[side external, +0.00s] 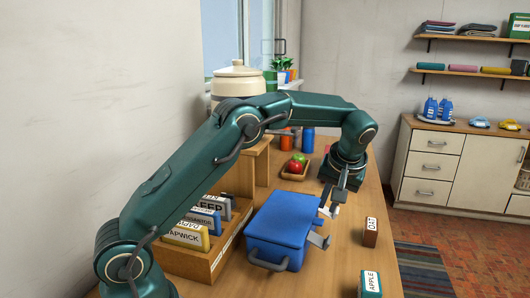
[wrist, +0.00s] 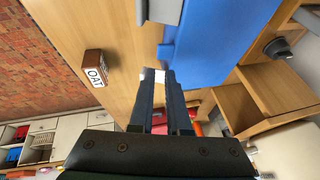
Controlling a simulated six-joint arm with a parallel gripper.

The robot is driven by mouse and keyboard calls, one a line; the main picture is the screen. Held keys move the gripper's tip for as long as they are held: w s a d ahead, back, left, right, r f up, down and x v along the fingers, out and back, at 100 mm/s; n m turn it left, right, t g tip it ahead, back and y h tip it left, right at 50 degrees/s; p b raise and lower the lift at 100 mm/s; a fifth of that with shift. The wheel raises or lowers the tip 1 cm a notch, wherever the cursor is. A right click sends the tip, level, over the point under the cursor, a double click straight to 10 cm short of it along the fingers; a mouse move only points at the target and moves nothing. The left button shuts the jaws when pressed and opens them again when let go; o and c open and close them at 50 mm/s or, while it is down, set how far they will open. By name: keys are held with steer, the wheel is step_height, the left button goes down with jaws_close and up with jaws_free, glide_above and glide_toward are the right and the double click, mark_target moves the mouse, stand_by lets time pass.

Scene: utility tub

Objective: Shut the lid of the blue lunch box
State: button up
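The blue lunch box (side external: 280,222) stands on the wooden counter in the side view, with a grey handle on its near side and a grey latch (side external: 319,241) at its right. Its blue lid lies over the body; I cannot tell whether it is fully down. My gripper (side external: 330,211) points down beside the box's far right edge. In the wrist view the blue box (wrist: 220,40) is just right of and beyond my fingers (wrist: 155,76). Any contact with the box cannot be made out.
A small brown OAT block (side external: 370,232) stands right of the box, and an APPLE block (side external: 371,285) is nearer. A wooden file rack (side external: 222,262) stands close on the left. A fruit tray (side external: 295,172) is behind. Counter right of the box is mostly free.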

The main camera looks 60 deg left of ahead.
steer(key=shift+o, duration=1)
steer(key=shift+r, duration=0.1)
steer(key=shift+v, duration=2.6)
